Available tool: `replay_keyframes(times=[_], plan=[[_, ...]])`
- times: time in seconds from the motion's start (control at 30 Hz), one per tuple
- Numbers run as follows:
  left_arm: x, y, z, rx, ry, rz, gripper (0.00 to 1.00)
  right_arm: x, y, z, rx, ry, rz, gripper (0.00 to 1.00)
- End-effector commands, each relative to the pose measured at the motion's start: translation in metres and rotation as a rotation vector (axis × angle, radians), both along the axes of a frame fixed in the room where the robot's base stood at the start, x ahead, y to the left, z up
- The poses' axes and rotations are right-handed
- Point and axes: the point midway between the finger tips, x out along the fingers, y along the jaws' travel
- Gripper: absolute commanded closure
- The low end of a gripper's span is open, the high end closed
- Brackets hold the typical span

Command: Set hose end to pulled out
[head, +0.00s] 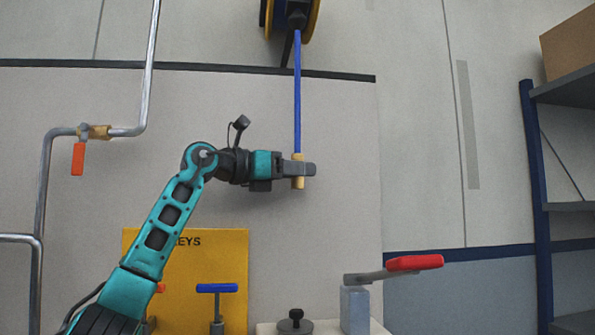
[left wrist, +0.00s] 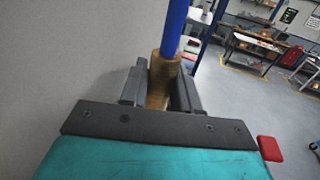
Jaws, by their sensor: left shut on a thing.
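The hose end (head: 299,183) is a brass-coloured fitting at the bottom of a blue hose (head: 297,95). The hose hangs straight down from a reel (head: 291,14) with a yellow rim at the top of the head view. My left gripper (head: 304,169) is shut on the hose end, coming from the left. In the left wrist view the brass hose end (left wrist: 161,82) sits between the two dark fingers, with the blue hose (left wrist: 175,28) rising from it. My right gripper is not in view.
A pipe with a red-handled valve (head: 78,157) is at left. Below are a yellow board (head: 235,265), a blue T-handle (head: 217,288), a black knob (head: 296,318) and a red-handled lever (head: 414,262). A shelf (head: 570,90) stands at right. The wall around the hose is clear.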

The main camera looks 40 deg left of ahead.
Motion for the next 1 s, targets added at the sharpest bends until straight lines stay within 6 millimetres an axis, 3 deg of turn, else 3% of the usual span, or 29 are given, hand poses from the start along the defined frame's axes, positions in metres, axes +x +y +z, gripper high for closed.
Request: replay_keyframes(times=[0.37,0.47,0.8,1.0], plan=[[0.0,0.0,-0.003,0.0,0.001,0.0,1.0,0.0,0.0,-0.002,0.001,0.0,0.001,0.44],[0.0,0.0,-0.017,0.001,0.001,0.0,1.0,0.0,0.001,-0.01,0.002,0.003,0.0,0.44],[0.0,0.0,-0.099,0.001,0.003,0.0,1.0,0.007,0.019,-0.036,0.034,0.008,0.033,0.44],[0.0,0.0,-0.123,-0.001,0.0,0.0,1.0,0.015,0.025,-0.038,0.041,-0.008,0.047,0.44]])
